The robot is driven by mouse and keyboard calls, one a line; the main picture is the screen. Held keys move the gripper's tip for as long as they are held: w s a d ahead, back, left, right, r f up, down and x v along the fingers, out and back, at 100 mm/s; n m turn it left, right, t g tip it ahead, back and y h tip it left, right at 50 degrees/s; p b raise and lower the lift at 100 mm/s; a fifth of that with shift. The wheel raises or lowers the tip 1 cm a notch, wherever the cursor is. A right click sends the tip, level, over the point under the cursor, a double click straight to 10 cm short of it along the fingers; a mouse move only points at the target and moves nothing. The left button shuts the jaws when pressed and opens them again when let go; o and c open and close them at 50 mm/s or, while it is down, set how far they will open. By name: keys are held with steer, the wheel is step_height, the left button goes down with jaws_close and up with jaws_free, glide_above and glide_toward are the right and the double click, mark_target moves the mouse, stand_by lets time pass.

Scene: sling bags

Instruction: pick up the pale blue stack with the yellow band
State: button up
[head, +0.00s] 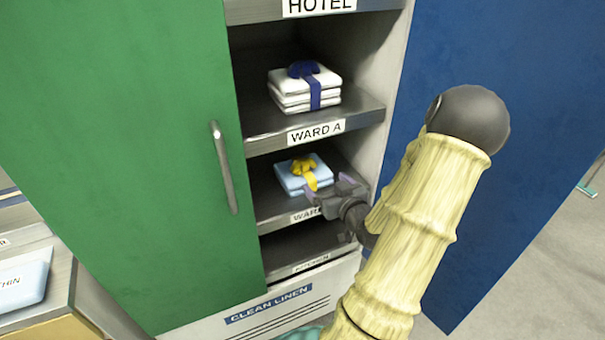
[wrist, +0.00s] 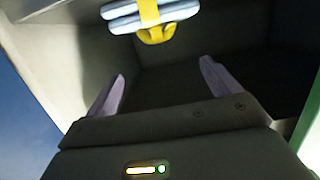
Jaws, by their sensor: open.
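The pale blue folded stack (head: 290,181) with a yellow band and bow (head: 303,166) lies on the shelf below the WARD A shelf. My gripper (head: 329,188) is at the front right of this stack, at the shelf opening, with its fingers apart and nothing between them. In the wrist view, which looks upside down, the stack (wrist: 181,10) shows at the top edge, partly cut off, with the bow beneath it. The open fingers of my gripper (wrist: 162,78) point into the compartment, apart from the stack.
A white stack with a dark blue band (head: 290,98) lies on the WARD A shelf above. An open green door (head: 110,150) stands left and a blue door (head: 510,110) right. The lower shelf (head: 300,245) looks empty. The shelf label below the blue stack is partly hidden by my gripper.

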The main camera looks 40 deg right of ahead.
mark_target(304, 161)
steer(key=x, duration=1.1)
steer(key=shift+a+f+p, duration=0.1)
steer(key=shift+a+p, duration=0.05)
steer(key=shift+p, duration=0.25)
steer(key=shift+s, duration=0.1)
steer(key=shift+d+p+x, duration=0.1)
steer(key=shift+p+x, duration=0.1)
steer(key=shift+x, duration=1.1)
steer(key=shift+d+p+x, duration=0.15)
steer(key=shift+x, duration=1.2)
steer(key=shift+s, duration=0.1)
jaws_close()
